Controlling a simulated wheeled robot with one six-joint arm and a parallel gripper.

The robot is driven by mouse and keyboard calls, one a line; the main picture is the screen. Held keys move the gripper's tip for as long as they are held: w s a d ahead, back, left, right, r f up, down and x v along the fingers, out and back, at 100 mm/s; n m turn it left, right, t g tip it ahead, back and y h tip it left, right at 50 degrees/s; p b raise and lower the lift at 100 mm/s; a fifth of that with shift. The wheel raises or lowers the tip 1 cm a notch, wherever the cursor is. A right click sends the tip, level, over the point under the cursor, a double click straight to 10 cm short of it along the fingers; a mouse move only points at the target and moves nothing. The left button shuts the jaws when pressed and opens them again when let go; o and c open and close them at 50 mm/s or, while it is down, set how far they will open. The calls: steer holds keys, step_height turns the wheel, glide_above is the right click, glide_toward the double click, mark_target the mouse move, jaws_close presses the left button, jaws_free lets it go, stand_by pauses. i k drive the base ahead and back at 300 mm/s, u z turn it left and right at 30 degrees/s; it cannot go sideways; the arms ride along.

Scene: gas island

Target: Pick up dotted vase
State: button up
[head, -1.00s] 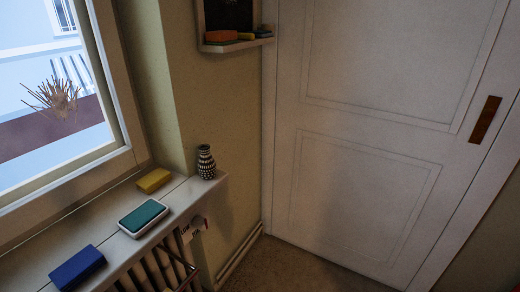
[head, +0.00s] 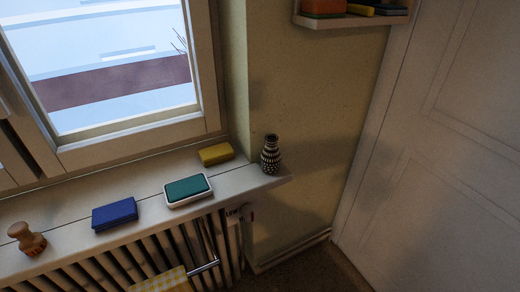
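The dotted vase (head: 270,155) is small, dark and white with a narrow neck. It stands upright near the right end of the white window sill (head: 140,191), close to the wall corner. My gripper is not in view.
Left of the vase on the sill are a yellow block (head: 216,155), a teal pad in a white case (head: 188,190), a blue block (head: 115,213) and a wooden stamp (head: 27,239). A radiator (head: 150,252) with a yellow checked cloth (head: 160,281) is below. A wall shelf (head: 352,20) hangs above right. A white door (head: 440,170) stands at right.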

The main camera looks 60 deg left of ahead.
mark_target(271, 158)
steer(key=u, duration=0.85)
steer(key=i, duration=0.9)
steer(key=u, duration=0.95)
